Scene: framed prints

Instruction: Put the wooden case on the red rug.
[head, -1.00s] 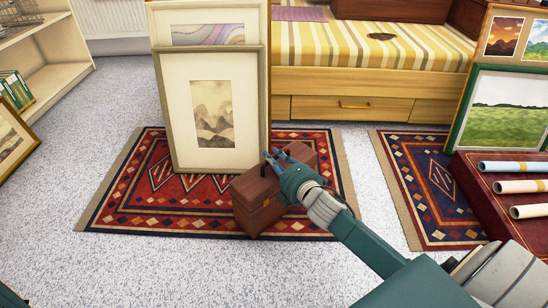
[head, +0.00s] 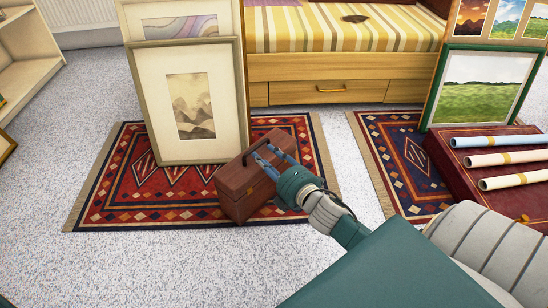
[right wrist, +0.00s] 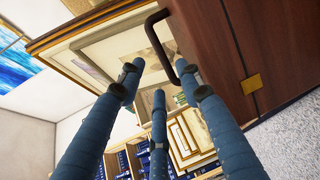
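The wooden case (head: 240,190) is reddish brown with a dark handle (head: 258,147) on top. It stands upright on the front right part of the left patterned red rug (head: 110,195). My right gripper (head: 268,162) is beside the case's right side and top, its blue fingers spread and empty. In the right wrist view the three fingers of the right gripper (right wrist: 160,85) are apart, with the handle (right wrist: 160,45) in front of the tips and not between them. The case (right wrist: 235,50) fills the upper right there. My left gripper is not in view.
Framed prints (head: 190,110) lean upright just behind the case. A second patterned rug (head: 400,160) lies to the right, with a dark red box (head: 450,178) bearing rolled prints. A striped bed (head: 345,68) is behind. Speckled floor in front is clear.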

